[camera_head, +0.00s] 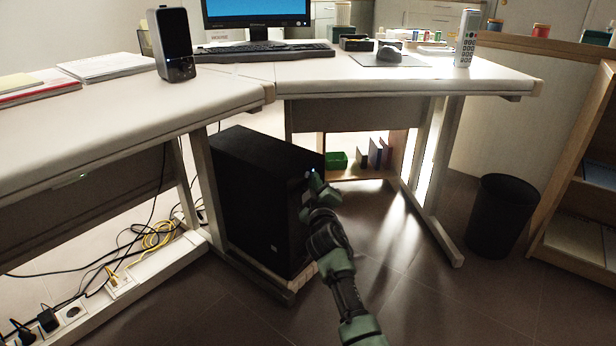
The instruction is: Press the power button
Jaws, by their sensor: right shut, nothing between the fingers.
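A black computer tower (257,200) stands upright on a low stand under the desk, left of the picture's middle. A small bluish light, likely at the power button (308,173), shows near the top of its front face. My right gripper (312,178) is shut and empty, with its tip at the upper front of the tower, right by that light. I cannot tell whether the tip touches the button. My green and dark right arm reaches up from the bottom and hides part of the tower's front edge. My left gripper is not in view.
The white desk (430,80) holds a monitor (258,10), a keyboard (262,52), a speaker (172,44) and a mouse (389,54). Desk legs flank the tower. Cables and a power strip (121,285) lie at lower left. A black bin (500,215) stands at right.

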